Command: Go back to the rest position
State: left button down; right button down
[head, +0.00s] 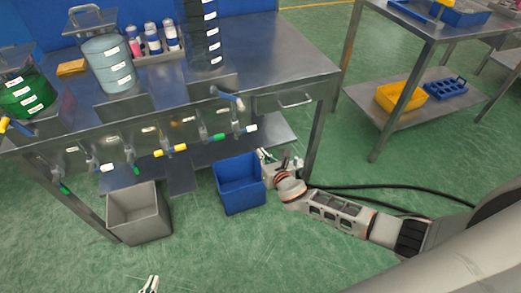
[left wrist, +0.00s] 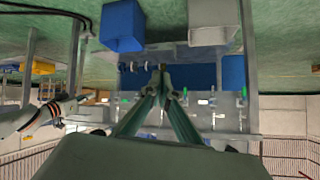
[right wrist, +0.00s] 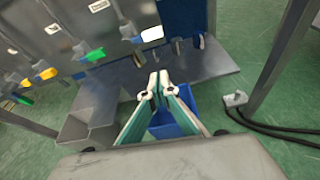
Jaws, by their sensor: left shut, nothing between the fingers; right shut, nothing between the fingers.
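My left gripper (head: 149,284) shows only by its fingertips at the bottom edge of the head view, over the green floor. In the left wrist view its fingers (left wrist: 163,70) meet at the tips, with nothing between them. My right arm comes in from the right of the head view. My right gripper (head: 265,155) is by the upper right rim of the blue bin (head: 240,184). In the right wrist view its fingers (right wrist: 158,80) are shut and empty. They partly cover the blue bin (right wrist: 184,107) there; I cannot tell whether they touch it.
A metal workbench (head: 262,55) carries tanks, a rack of cans (head: 155,42) and a row of valves along its front. A grey bin (head: 138,212) stands on the floor. A second table (head: 395,20) with a yellow crate (head: 402,97) stands at right. Black cables (head: 380,189) lie behind my right arm.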

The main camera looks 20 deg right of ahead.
pick_arm(q)
jog(key=shift+s+f, duration=0.35)
